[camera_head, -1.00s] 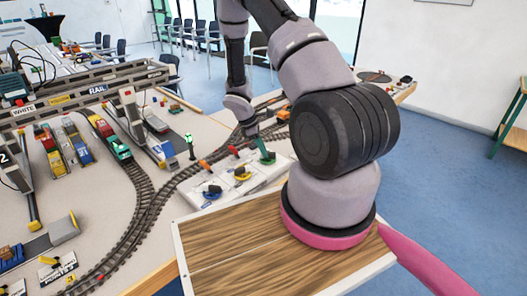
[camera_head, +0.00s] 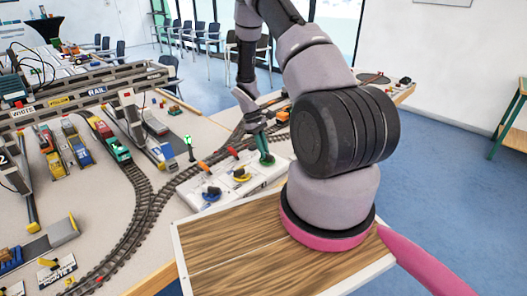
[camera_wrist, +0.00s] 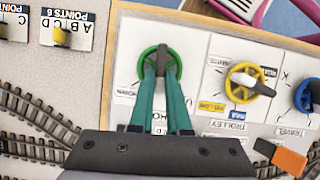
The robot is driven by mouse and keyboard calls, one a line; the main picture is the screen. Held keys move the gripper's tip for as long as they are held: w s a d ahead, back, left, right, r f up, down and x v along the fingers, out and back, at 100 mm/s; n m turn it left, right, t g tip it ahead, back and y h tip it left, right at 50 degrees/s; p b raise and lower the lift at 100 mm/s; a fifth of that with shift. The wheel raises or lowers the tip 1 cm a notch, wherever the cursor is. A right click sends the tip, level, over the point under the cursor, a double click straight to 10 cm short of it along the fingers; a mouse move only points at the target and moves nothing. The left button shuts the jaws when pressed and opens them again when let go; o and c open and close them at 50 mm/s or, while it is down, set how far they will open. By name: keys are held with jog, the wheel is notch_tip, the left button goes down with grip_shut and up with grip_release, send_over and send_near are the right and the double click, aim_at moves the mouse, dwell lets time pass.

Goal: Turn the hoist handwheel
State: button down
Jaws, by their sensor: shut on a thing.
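The hoist handwheel is a green spoked wheel (camera_wrist: 172,53) on a white panel in the wrist view. In the head view it shows as a small green wheel (camera_head: 268,161) at the right end of the control box. My gripper (camera_wrist: 161,60) has two teal fingers that converge over the wheel. It is shut on the wheel's middle part, and the fingertips hide the exact grip. The lettering beside the wheel is partly covered by the fingers. In the head view my gripper (camera_head: 264,150) comes down onto the wheel from above.
Right of it in the wrist view are a yellow trolley handwheel (camera_wrist: 238,82) and a blue travel handwheel (camera_wrist: 304,96). An orange lever (camera_wrist: 289,160) sits near the box edge. Railway track (camera_head: 140,215) and model trains lie left of the box (camera_head: 223,200).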

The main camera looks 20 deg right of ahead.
jog(key=shift+m, duration=0.3)
jog(key=c, duration=0.9)
grip_release()
jog(key=shift+r, duration=0.1)
jog(key=v, duration=1)
jog(key=shift+w+r, duration=0.15)
jog(key=shift+r, duration=0.15)
